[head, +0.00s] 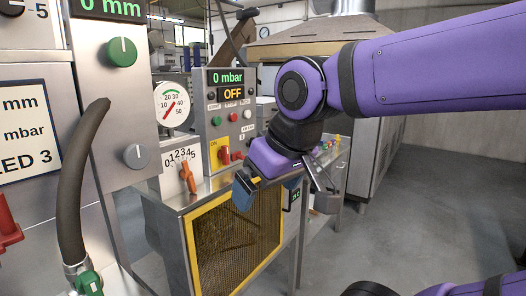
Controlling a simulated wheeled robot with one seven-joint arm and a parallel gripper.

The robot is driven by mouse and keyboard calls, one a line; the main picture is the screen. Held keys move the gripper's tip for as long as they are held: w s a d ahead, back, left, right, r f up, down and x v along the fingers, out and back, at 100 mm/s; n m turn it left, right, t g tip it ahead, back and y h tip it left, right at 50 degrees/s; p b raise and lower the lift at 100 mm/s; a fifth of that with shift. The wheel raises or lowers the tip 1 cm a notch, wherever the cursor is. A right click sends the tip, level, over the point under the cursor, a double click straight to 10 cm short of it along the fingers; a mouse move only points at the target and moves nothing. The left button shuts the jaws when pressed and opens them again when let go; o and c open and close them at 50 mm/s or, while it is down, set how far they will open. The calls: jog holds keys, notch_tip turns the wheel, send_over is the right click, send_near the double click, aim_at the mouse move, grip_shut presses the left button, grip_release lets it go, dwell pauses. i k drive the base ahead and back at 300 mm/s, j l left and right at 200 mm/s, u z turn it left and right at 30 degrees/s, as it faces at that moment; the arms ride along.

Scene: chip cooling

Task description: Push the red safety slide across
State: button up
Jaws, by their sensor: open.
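Two red parts could be the safety slide, and I cannot tell which it is. One is a small red handle (225,156) by a yellow plate on the front of the control box (232,110). The other is a red T-shaped piece (7,222) at the left picture edge, partly cut off. My gripper (285,197) hangs open and empty at the end of my purple arm, to the right of and lower in the picture than the red handle. Its blue-tipped finger shows in front of the steel bench. The wrist hides part of the bench top.
An orange lever (187,177) stands on a numbered scale, left of the control box. A yellow-framed mesh guard (236,240) covers the bench front. A dark hose (76,180) hangs at the left. The grey floor (430,190) at the right is clear.

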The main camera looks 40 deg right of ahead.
aim_at(236, 156)
jog(key=z, duration=0.7)
